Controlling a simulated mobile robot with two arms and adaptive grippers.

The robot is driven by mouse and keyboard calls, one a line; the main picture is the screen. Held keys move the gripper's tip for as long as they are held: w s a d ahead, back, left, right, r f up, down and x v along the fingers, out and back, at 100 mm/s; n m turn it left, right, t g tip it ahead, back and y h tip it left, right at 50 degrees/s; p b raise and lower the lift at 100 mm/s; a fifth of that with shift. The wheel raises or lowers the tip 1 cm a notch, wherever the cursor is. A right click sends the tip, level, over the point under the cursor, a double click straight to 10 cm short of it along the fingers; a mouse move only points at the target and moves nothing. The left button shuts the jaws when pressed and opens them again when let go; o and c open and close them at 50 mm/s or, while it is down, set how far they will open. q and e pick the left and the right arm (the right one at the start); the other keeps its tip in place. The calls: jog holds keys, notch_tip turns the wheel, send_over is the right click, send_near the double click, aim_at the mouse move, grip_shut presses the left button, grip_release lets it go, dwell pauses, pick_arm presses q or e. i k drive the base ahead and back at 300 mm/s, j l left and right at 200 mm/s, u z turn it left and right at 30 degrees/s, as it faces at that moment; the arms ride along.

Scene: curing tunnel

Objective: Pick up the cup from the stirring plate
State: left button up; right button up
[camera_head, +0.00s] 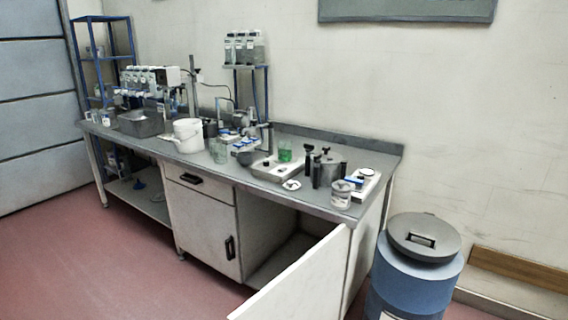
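A clear cup with green contents (285,152) stands upright on the bench's right half. It appears to rest on the back part of a low, pale stirring plate (276,173), though at this size I cannot fully tell plate from bench behind it. The plate has a small dark knob or object on its top. Neither of my grippers shows in the head view.
The bench (228,168) is crowded: a white bucket (188,136), a grey pot (330,171) and a white jar (341,195) stand there. An open cabinet door (300,284) juts out in front. A blue drum (412,280) stands right. The red floor at left is clear.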

aim_at(285, 147)
jog(key=k+z, duration=0.1)
jog(key=z, duration=0.3)
jog(key=k+z, duration=0.1)
jog(key=z, duration=0.7)
jog(key=k+l+z, duration=0.1)
jog(key=z, duration=0.3)
jog(key=j+z, duration=0.15)
jog(key=j, duration=0.5)
jog(key=j+z, duration=0.1)
jog(key=j, duration=0.55)
jog(key=k+j+z, duration=0.15)
jog(key=j, duration=0.5)
jog(key=j+z, duration=0.15)
jog(key=j, duration=0.5)
